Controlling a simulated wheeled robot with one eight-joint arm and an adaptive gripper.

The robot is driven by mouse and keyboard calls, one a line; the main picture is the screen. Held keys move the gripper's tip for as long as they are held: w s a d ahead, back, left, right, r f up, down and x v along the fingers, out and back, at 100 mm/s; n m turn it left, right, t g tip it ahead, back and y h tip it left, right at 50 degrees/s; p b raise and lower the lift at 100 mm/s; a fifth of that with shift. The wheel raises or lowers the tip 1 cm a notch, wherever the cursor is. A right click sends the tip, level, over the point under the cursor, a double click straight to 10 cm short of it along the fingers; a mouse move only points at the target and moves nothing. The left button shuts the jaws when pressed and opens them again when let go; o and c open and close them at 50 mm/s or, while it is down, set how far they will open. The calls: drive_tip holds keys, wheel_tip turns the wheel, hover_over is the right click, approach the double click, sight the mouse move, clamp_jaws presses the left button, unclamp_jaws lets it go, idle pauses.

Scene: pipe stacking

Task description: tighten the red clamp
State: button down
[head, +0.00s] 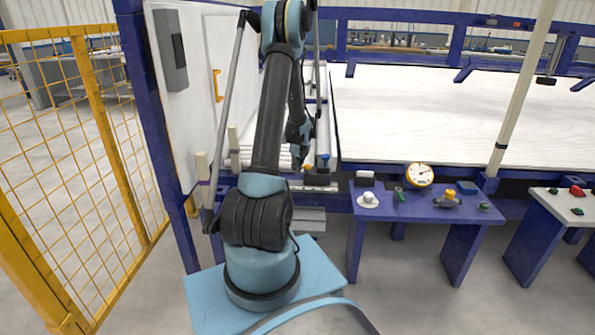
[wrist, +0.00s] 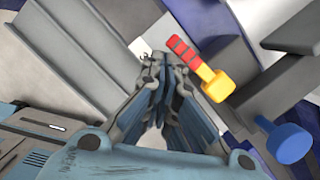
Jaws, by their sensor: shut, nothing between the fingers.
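In the wrist view, a red ribbed piece (wrist: 186,52), which looks like the red clamp, lies just right of my fingertips. A yellow knob (wrist: 217,86) sits at its lower right end. My gripper (wrist: 160,62) is shut and empty, its fingertips close to the left of the red piece. I cannot tell whether they touch it. In the head view my gripper (head: 297,160) points down beside the pipe bench. A small yellow part (head: 309,168) shows there, but the red piece cannot be made out.
A blue knob (wrist: 287,142) stands at the lower right in the wrist view, also in the head view (head: 325,157). Grey metal profiles surround the red piece. A blue table (head: 420,212) with a yellow gauge (head: 419,175) stands right. A yellow mesh fence (head: 75,150) is left.

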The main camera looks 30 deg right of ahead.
drive_tip(key=shift+w, duration=0.35)
drive_tip(key=shift+s, duration=0.1)
idle(0.5)
drive_tip(key=s+a+r, duration=0.3)
drive_tip(key=s+r, duration=0.2)
drive_tip(key=r, duration=0.4)
drive_tip(key=shift+a+r, duration=0.25)
drive_tip(key=shift+r, duration=0.1)
drive_tip(key=shift+s, duration=0.1)
idle(0.4)
